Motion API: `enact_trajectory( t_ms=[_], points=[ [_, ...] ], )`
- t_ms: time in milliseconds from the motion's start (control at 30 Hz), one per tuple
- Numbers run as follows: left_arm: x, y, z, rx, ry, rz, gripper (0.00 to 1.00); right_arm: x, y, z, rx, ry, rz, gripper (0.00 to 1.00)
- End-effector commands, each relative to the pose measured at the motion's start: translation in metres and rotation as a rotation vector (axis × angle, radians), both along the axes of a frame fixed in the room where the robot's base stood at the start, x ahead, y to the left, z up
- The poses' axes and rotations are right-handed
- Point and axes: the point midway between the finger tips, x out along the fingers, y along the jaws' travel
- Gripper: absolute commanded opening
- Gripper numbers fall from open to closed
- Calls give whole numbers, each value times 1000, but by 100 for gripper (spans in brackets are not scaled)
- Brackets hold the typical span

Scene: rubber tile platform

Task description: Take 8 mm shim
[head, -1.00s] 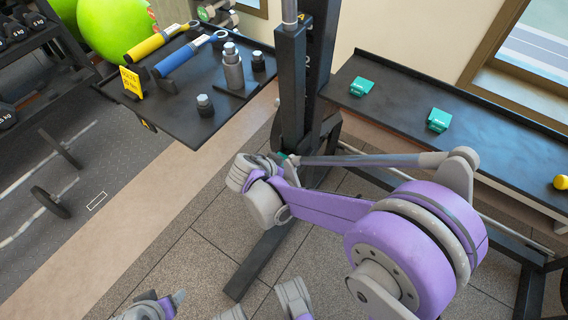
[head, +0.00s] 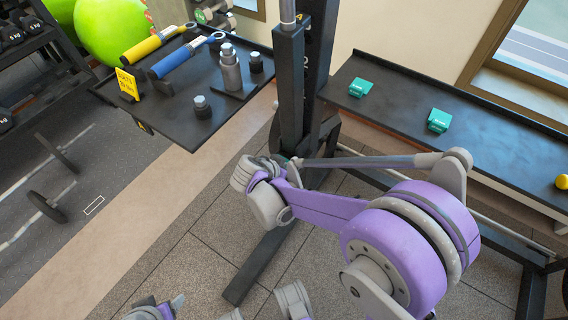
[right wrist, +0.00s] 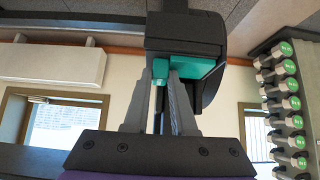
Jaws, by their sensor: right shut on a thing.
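My right gripper (right wrist: 175,85) is shut on a teal shim (right wrist: 208,68), which shows between and beyond its fingertips in the right wrist view. The shim sits against the underside of a black block (right wrist: 185,35); I cannot tell if it is free of it. In the head view the right gripper (head: 284,163) is beside the foot of the black upright, mostly hidden by my wrist. Two more teal shims, one near the upright (head: 360,87) and one farther right (head: 439,120), lie on the black shelf. Their thickness marks are unreadable. Parts of my left arm show at the bottom edge, its jaws unclear.
A black tray (head: 190,125) at left holds yellow and blue handled tools, grey and black cylinders and a yellow sign (head: 128,83). The black upright (head: 291,90) and its floor leg stand close to my right gripper. A yellow ball (head: 562,182) is on the shelf's right end.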

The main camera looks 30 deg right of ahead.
Motion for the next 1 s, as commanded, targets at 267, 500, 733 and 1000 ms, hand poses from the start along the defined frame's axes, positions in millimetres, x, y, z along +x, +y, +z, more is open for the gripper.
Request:
enact_trajectory(
  t_ms=[267, 500, 733, 1000],
  points=[
    [0, 0, 1, 0, 0, 0, 70, 0, 0, 1, 0, 0, 0, 0],
    [-2, 0, 13, 0, -2, 0, 70, 0, 0, 16, 0, 0, 0, 0],
    [-5, 0, 29, 0, -6, 0, 70, 0, 0, 36, 0, -1, -1, 0],
    [-7, 0, 48, 0, -11, 0, 70, 0, 0, 57, 0, 0, 0, 0]
  ],
)
